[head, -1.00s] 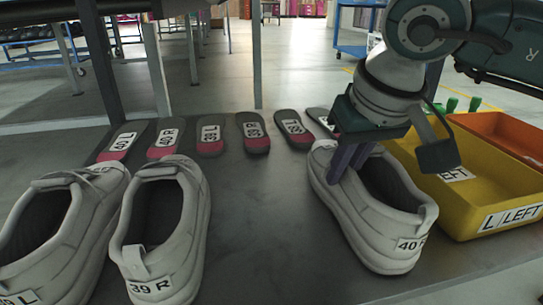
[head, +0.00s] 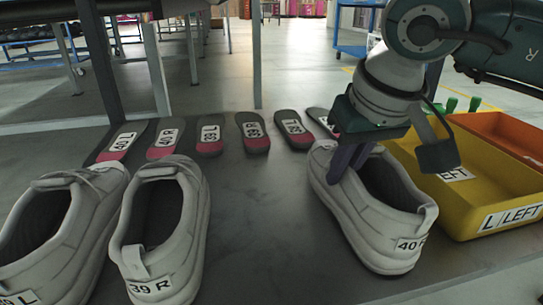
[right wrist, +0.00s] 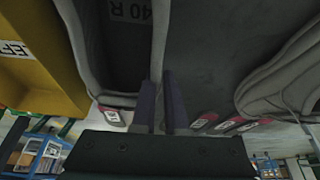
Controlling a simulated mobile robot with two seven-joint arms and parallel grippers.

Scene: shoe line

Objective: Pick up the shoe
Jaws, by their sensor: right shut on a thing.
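The grey shoe labelled 40 R (head: 385,225) stands upright on the dark table at right of centre in the head view. My right gripper (head: 345,165) is shut on the upper side wall of this shoe, near its opening. In the right wrist view the two fingers (right wrist: 160,105) pinch the shoe's wall (right wrist: 158,45) between them, and the 40 R marking shows inside. The shoe's sole appears to rest on the table. Two more grey shoes, 39 R (head: 165,235) and 39 L (head: 55,235), stand at the left. My left gripper is not in view.
A row of labelled insoles (head: 210,135) lies along the table's back edge. A yellow bin marked LEFT (head: 490,190) stands right of the held shoe, with an orange bin (head: 510,135) behind it. Bare table (head: 265,230) lies between the shoes.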

